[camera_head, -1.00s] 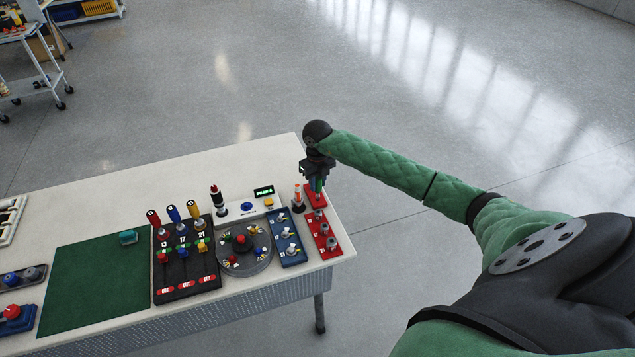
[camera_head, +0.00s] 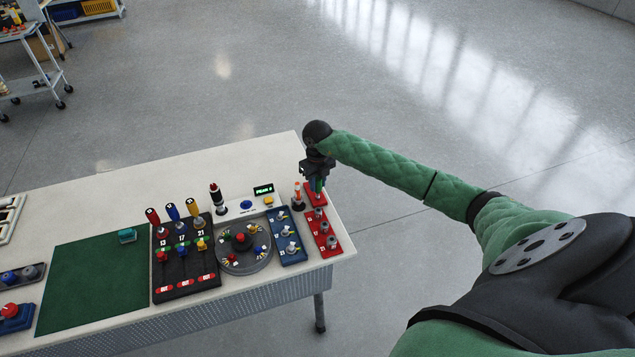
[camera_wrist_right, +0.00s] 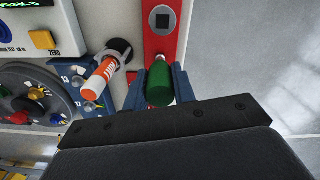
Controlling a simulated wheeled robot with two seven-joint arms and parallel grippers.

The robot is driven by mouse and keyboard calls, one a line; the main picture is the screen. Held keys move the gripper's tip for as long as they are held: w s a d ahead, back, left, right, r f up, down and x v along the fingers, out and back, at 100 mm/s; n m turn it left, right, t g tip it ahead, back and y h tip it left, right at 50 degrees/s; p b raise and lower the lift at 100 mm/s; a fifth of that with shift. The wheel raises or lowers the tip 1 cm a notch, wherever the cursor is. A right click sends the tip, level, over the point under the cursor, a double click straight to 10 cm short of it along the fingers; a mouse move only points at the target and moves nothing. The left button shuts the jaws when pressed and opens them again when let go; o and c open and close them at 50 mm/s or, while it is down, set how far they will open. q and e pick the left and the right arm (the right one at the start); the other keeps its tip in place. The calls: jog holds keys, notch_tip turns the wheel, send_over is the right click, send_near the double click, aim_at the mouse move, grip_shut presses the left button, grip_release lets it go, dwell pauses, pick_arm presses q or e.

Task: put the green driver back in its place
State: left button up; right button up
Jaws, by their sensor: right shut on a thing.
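The green driver (camera_wrist_right: 160,84) is between the fingers of my right gripper (camera_wrist_right: 160,86), which is shut on it. In the wrist view I see its rounded green handle end-on, over the red strip (camera_wrist_right: 177,45). In the head view my right gripper (camera_head: 316,181) is at the far end of the red strip (camera_head: 333,247), at the table's right edge, and mostly hides the driver. The driver's lower end is hidden, so I cannot tell whether it sits in a hole. My left gripper is not in view.
An orange and white marker-like tool (camera_wrist_right: 101,78) stands close left of the gripper. Blue (camera_head: 289,248) and black (camera_head: 185,277) racks, the latter with red, blue and yellow drivers, and a round dial (camera_head: 244,263) lie further left. The green mat (camera_head: 95,285) is mostly clear.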

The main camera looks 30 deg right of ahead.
jog(key=shift+f, duration=0.3)
dwell(0.4)
jog(key=o, duration=1.1)
jog(key=shift+r+p, duration=0.95)
jog(key=shift+r, duration=2.85)
